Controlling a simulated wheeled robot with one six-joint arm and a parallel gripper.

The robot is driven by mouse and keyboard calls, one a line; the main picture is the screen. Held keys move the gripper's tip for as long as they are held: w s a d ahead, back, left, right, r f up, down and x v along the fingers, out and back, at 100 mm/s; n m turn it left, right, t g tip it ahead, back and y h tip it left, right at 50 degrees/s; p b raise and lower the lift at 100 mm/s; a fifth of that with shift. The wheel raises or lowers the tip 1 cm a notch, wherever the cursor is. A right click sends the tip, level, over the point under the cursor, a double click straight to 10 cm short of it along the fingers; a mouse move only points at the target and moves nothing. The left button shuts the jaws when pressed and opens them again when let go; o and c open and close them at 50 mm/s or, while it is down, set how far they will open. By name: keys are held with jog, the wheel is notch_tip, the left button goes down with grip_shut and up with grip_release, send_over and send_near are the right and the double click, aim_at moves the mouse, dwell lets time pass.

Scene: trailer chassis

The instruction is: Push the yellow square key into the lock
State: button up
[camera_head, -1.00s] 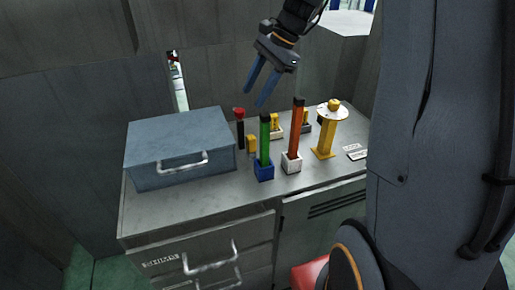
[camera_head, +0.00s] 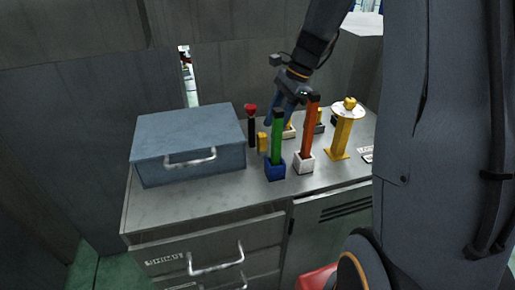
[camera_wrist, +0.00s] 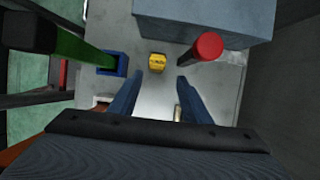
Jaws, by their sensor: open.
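A small yellow block (camera_head: 262,142), possibly the yellow square key, stands on the grey counter beside the red-topped black post. It also shows in the wrist view (camera_wrist: 157,62), just beyond my fingertips and between their lines. My gripper (camera_head: 274,113) is open above the counter, behind the green bar, which partly hides its fingers. In the wrist view both blue fingers (camera_wrist: 160,78) are apart with nothing between them. Other yellow pieces show in a white holder (camera_head: 289,131) and a dark holder (camera_head: 319,119). I cannot tell which piece is the lock.
A green bar (camera_head: 278,140) in a blue base and an orange bar (camera_head: 310,130) in a white base stand in front. A red-topped post (camera_head: 251,112) and blue-grey case (camera_head: 189,135) are left. A yellow pedestal (camera_head: 342,138) stands right. The counter's front left is clear.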

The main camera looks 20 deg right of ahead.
aim_at(262, 143)
jog(key=x, duration=0.2)
jog(key=p+x, duration=0.1)
jog(key=x, duration=0.1)
jog(key=s+a+p+x, duration=0.1)
jog(key=x, duration=0.1)
jog(key=shift+a, duration=0.2)
jog(key=shift+w+a+f, duration=0.1)
jog(key=shift+f, duration=0.35)
grip_shut()
jog(key=shift+r, duration=0.15)
